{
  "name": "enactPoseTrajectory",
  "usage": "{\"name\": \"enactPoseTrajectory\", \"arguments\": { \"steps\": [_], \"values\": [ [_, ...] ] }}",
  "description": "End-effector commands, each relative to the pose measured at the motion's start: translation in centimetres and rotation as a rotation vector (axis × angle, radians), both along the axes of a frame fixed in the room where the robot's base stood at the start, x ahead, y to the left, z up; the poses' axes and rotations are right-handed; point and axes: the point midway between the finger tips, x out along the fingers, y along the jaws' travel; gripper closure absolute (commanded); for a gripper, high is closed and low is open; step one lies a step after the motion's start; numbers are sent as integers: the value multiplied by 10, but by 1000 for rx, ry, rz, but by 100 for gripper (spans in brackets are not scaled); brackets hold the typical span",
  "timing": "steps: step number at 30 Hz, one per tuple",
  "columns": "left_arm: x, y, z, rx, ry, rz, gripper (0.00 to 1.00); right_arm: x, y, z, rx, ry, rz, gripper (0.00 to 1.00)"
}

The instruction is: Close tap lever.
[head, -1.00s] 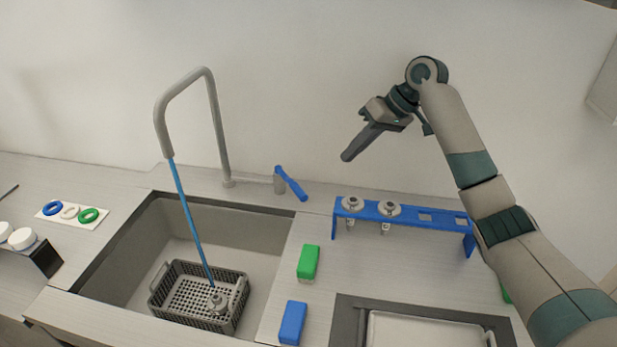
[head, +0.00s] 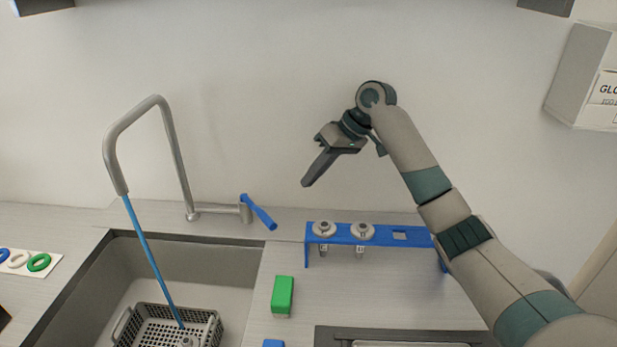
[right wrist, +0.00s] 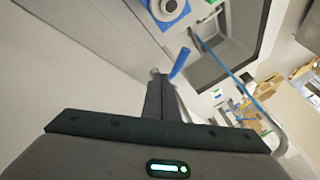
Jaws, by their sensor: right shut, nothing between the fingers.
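The blue tap lever (head: 259,213) sits on a grey valve body at the right of the tap's base, slanting down to the right. The tall grey tap (head: 172,135) arches up and to the left, and a blue water stream (head: 148,257) runs from its spout into the sink. My right gripper (head: 307,182) is shut and empty, above and to the right of the lever and apart from it. In the right wrist view the lever (right wrist: 180,64) shows just beyond the closed fingertips (right wrist: 160,78). My left gripper is not in view.
A grey basket (head: 168,325) stands in the sink under the stream. A blue rack (head: 375,235) holding nozzles stands right of the lever. A green block (head: 283,295) lies on the counter in front.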

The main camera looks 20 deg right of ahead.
Motion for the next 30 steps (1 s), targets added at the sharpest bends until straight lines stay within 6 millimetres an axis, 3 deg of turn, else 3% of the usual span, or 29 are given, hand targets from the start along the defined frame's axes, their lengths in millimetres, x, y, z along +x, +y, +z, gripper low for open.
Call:
{"name": "enactPoseTrajectory", "arguments": {
  "steps": [15, 21, 30],
  "values": [
    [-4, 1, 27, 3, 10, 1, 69, 16, 46, -70, 1, 4, 3, 100],
    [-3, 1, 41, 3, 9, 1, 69, 8, 70, -73, 0, 2, 4, 100],
    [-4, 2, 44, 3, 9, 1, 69, 5, 80, -77, 0, 1, 0, 100]
  ]
}}
